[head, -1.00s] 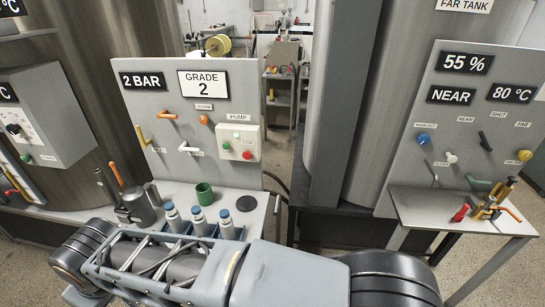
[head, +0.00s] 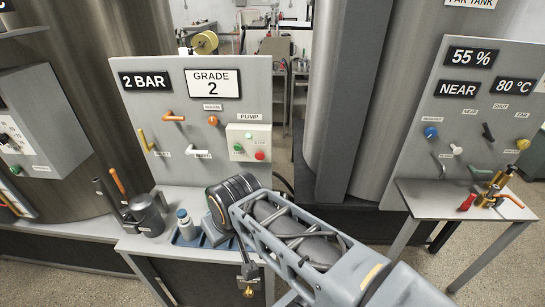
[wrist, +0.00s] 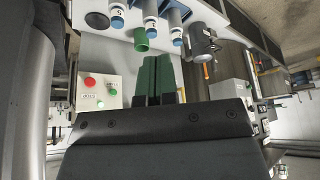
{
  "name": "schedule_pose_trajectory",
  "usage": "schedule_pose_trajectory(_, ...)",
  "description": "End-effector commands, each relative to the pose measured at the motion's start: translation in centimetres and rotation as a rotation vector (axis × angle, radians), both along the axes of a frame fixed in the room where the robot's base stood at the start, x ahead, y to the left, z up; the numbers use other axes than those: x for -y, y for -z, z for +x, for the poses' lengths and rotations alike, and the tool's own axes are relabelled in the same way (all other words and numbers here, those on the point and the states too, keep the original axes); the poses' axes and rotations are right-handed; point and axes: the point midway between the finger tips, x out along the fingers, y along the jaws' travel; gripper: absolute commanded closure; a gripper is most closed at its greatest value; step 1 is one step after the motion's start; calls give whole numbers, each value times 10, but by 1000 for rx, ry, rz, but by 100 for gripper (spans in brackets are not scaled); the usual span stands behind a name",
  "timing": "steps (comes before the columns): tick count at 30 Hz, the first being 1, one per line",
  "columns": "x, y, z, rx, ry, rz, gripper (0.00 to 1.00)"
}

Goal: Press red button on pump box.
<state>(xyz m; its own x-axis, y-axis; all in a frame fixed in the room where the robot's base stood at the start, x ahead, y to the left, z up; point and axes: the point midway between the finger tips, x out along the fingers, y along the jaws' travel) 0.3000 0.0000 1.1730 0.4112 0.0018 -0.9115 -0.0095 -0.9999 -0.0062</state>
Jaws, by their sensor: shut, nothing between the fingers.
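The pump box (head: 249,142) is a pale box on the grey panel, under a PUMP label. It has a red button (head: 260,155) at its lower right and a green button (head: 238,148) at its left. The wrist view looks turned over; there the pump box (wrist: 98,92) is left of my gripper (wrist: 153,58), with the red button (wrist: 89,81) in plain sight. My gripper's green fingers are together and empty, apart from the box. In the head view my arm reaches in front of the bench below the box, and the fingers cannot be made out.
Blue-capped bottles (wrist: 150,22) and a green cup (wrist: 141,40) stand on the bench close to my gripper. Orange (head: 173,118) and white (head: 199,154) handles stick out left of the box. A second panel and table stand right.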

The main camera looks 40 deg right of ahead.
Motion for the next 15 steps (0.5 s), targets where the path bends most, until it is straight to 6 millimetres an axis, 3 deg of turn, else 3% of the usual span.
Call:
schedule_pose_trajectory(9, 4, 3, 7, 20, 26, -3, 100)
schedule_pose_trajectory(11, 13, 8, 19, 54, 67, -3, 100)
schedule_pose_trajectory(15, 47, 24, 68, 220, 239, -2, 100)
